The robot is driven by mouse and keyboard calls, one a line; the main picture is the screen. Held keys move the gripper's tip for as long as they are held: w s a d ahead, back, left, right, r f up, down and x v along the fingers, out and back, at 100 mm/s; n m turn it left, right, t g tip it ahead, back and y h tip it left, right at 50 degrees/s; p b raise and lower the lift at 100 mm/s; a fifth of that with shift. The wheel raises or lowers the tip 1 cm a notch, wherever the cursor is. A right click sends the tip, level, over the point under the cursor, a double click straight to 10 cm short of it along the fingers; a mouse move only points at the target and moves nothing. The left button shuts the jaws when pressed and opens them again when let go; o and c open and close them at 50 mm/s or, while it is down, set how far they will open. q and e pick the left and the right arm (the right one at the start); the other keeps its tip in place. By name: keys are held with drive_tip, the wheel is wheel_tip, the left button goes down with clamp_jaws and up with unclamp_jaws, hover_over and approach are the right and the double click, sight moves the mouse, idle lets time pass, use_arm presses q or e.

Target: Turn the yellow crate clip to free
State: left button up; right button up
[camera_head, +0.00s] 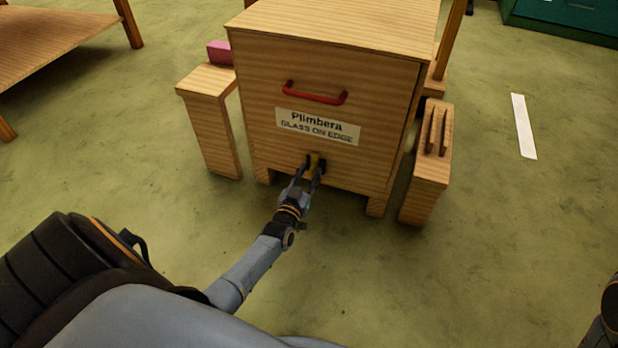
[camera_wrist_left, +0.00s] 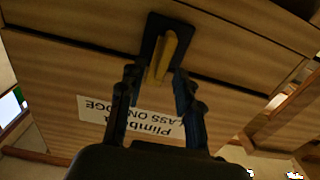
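The yellow crate clip (camera_wrist_left: 162,58) is a short bar on a dark backing plate (camera_wrist_left: 154,30). In the left wrist view it crosses the seam between two boards of the wooden crate. In the head view the clip (camera_head: 315,160) is small and partly hidden, low on the crate's front (camera_head: 262,110). My left gripper (camera_wrist_left: 157,80) has its two fingers apart, one on each side of the clip; a gap shows on the left, and contact on the right is unclear. It also shows in the head view (camera_head: 314,168). My right gripper is not in view.
The crate bears a red handle (camera_head: 315,97) and a "Plimbera" label (camera_head: 317,126). A wooden stand with a pink block (camera_head: 220,52) is at its left, and a slotted wooden stand (camera_head: 429,175) at its right. The green floor (camera_head: 480,270) in front is clear.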

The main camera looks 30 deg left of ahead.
use_arm(q)
drive_tip(key=shift+w, duration=0.15)
drive_tip(key=shift+c, duration=0.2)
clamp_jaws()
